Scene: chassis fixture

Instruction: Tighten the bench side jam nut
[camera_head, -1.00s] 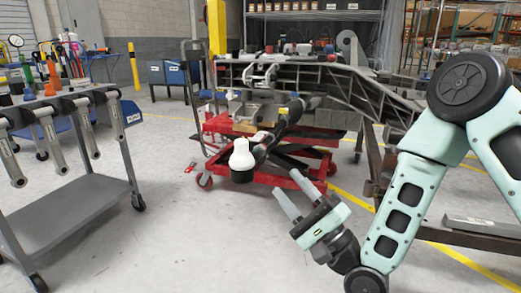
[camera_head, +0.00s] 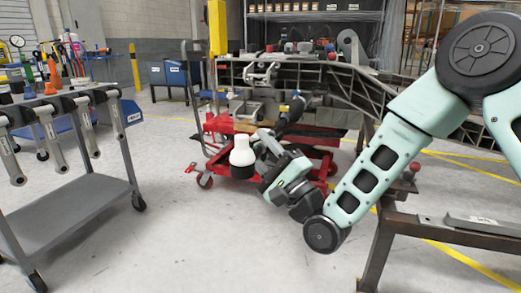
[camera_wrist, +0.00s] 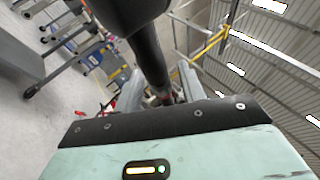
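I cannot make out the jam nut in either view. Contact with the rod cannot be told.
A red lift cart (camera_head: 215,125) stands under the chassis frame. At left is a grey tool cart (camera_head: 70,215) with wrench-like bars hanging from its edge (camera_head: 85,125). A brown metal stand (camera_head: 380,245) is at right. The floor between the carts is clear.

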